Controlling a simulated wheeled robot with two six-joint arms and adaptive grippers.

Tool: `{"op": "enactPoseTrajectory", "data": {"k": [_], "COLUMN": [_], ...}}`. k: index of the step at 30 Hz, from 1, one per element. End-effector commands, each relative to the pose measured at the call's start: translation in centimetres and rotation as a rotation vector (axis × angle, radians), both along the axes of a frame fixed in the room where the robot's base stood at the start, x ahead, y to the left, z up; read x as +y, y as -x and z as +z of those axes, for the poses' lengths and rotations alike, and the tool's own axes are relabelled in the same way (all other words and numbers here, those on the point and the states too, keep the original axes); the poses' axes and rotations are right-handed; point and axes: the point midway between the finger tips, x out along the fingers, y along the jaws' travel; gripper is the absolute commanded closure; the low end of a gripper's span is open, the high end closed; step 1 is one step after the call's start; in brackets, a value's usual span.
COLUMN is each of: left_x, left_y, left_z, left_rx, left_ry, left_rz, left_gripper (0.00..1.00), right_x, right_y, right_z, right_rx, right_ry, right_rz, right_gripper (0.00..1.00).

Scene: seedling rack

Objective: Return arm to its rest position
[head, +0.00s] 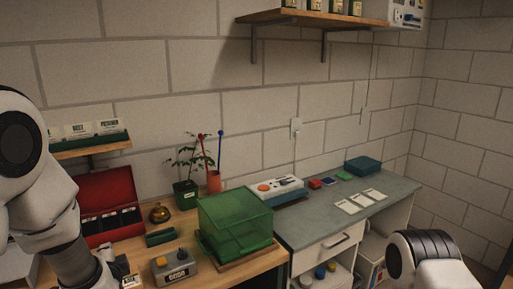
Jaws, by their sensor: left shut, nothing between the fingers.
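My left arm comes in at the left edge and reaches down over the front of the wooden bench (215,275). Its gripper (100,274) is low in the picture near the bench's left front, shut, with nothing seen in it. The fingertips are partly cut off by the bottom edge. My right arm shows only as a white and black link at the bottom right; its gripper is out of view.
A green translucent box (235,222) stands on the wooden bench. Beside it are a potted seedling (186,190), a grey button box (174,268) and an open red case (108,190). A grey counter (320,215) with cards lies right. A shelf (310,17) hangs above.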

Motion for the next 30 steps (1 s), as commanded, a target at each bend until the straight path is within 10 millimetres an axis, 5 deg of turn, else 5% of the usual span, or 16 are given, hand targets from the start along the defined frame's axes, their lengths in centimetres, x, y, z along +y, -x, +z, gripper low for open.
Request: {"op": "enactPoseTrajectory", "data": {"k": [8, 14, 17, 21, 25, 30], "left_x": [-1.5, -3.3, -4.7, -6.8, -8.2, -8.8], "left_y": [2.2, 6.6, 11.3, 20.8, 28.2, 31.7], "left_z": [-8.5, -17.4, -23.3, -30.9, -34.3, -35.3], "left_rx": [0.108, 0.251, 0.369, 0.563, 0.681, 0.726], "left_ry": [0.248, 0.526, 0.714, 0.981, 1.113, 1.157], "left_rz": [0.008, 0.086, 0.195, 0.472, 0.727, 0.862], "left_gripper": [1.0, 1.0, 1.0, 1.0, 1.0, 1.0], "right_x": [0.0, 0.0, 0.0, 0.0, 0.0, 0.0], "right_y": [0.0, 0.0, 0.0, 0.0, 0.0, 0.0], "right_z": [0.0, 0.0, 0.0, 0.0, 0.0, 0.0], "right_rx": [-0.001, 0.0, 0.0, 0.0, 0.0, 0.0], "right_ry": [0.0, 0.0, 0.0, 0.0, 0.0, 0.0], "right_rz": [0.001, 0.0, 0.0, 0.0, 0.0, 0.0], "right_gripper": [0.6, 0.6, 0.6, 0.6, 0.6, 0.6]}}
